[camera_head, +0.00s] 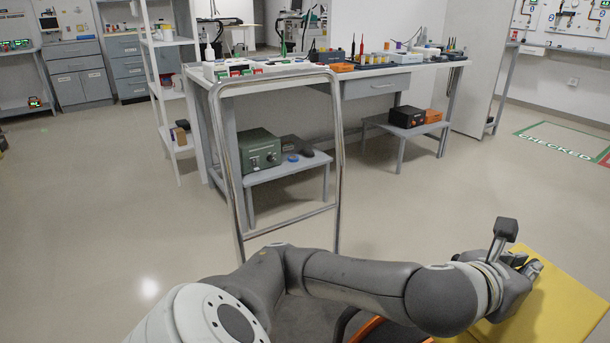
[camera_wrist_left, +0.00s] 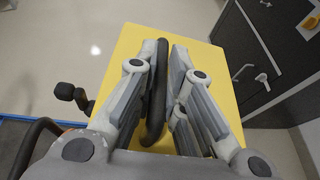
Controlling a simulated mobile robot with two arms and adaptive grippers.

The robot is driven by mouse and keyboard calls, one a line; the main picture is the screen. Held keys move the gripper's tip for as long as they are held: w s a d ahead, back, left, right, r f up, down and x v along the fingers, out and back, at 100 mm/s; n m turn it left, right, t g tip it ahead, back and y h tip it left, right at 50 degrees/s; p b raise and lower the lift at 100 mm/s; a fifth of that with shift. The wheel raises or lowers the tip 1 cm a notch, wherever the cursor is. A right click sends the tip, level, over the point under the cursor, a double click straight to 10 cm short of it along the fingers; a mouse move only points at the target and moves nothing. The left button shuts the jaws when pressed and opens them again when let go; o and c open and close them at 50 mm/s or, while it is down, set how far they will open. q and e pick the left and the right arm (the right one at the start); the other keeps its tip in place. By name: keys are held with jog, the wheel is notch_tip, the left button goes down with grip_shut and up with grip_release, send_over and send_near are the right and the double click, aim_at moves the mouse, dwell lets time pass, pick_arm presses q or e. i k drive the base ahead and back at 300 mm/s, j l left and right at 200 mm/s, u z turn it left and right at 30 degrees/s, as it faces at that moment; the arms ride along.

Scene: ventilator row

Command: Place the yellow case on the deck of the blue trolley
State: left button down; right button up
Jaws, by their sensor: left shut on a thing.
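The yellow case (camera_head: 568,300) is at the lower right of the head view, partly cut off by the frame edge. It fills the middle of the left wrist view (camera_wrist_left: 226,85). My left gripper (camera_head: 530,268) is over it, its fingers (camera_wrist_left: 165,85) shut on the case's black handle (camera_wrist_left: 157,100). A tall chrome push frame (camera_head: 337,150) with a crossbar stands in front of me, apparently the trolley's. A dark surface (camera_head: 308,318) shows below it behind my arm. I cannot tell whether it is the deck, and no blue deck shows clearly. My right gripper is out of view.
A grey workbench (camera_head: 370,85) with tools stands beyond the frame, with low shelves holding a green box (camera_head: 260,150). An orange edge (camera_head: 375,328) shows at the bottom. In the wrist view, a dark panel (camera_wrist_left: 265,60) is at the right. Floor left is clear.

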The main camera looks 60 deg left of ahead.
aim_at(323, 320)
jog(key=k+j+u, duration=0.1)
jog(key=j, duration=0.2)
jog(key=k+j+u, duration=0.2)
jog(key=k+j, duration=0.15)
jog(key=j, duration=0.3)
jog(key=k+j+u, duration=0.1)
jog(key=j, duration=0.25)
jog(key=k+j+u, duration=0.1)
jog(key=j, duration=0.25)
jog(key=k, duration=0.05)
